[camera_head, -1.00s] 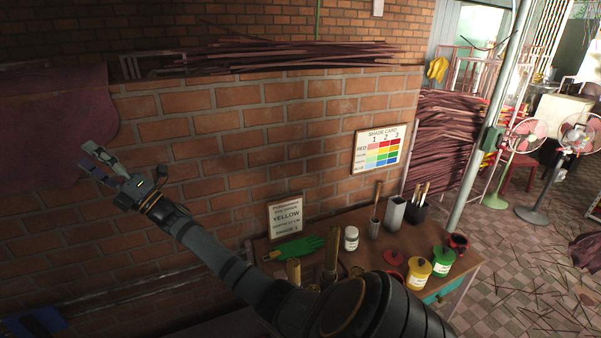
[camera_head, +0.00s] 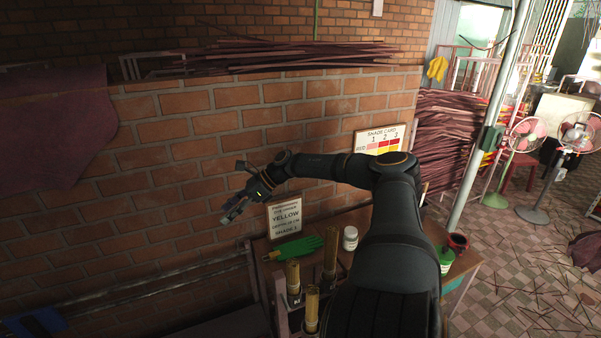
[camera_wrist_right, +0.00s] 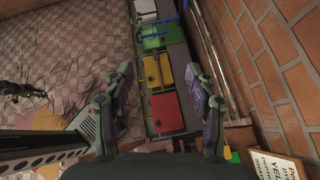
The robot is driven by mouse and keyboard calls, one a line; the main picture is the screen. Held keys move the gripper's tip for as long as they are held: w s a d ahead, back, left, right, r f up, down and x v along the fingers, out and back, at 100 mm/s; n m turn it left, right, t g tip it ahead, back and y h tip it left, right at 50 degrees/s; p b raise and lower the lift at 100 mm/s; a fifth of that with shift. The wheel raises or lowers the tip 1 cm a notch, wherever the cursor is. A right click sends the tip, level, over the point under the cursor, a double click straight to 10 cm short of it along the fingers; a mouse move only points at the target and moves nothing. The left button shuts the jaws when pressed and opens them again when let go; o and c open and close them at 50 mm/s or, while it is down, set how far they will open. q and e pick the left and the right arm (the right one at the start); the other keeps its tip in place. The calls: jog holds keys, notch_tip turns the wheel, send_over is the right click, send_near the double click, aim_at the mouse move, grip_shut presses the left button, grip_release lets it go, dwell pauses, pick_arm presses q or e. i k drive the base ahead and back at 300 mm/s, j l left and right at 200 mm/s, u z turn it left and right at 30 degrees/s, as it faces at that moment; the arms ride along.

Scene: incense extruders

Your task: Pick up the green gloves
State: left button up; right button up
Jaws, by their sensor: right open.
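The green gloves (camera_head: 296,247) lie flat at the back left of the work table (camera_head: 455,283), against the brick wall and below the framed YELLOW sign (camera_head: 285,217). My right gripper (camera_head: 233,190) is in the air left of that sign, above and to the left of the gloves, not touching them. It is open and empty; its two spread fingers also show in the right wrist view (camera_wrist_right: 160,72). A small green patch near the right finger in that view is too small to identify. My left gripper is not in view.
Brass tubes (camera_head: 331,250) stand in front of the gloves, and a white jar (camera_head: 350,238) stands to their right. My right arm hides much of the table's right side. A green pot (camera_head: 445,259) shows beyond it. The brick wall (camera_head: 180,190) is close behind.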

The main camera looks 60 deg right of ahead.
aim_at(299, 248)
jog(key=l, duration=1.5)
jog(key=i, duration=0.05)
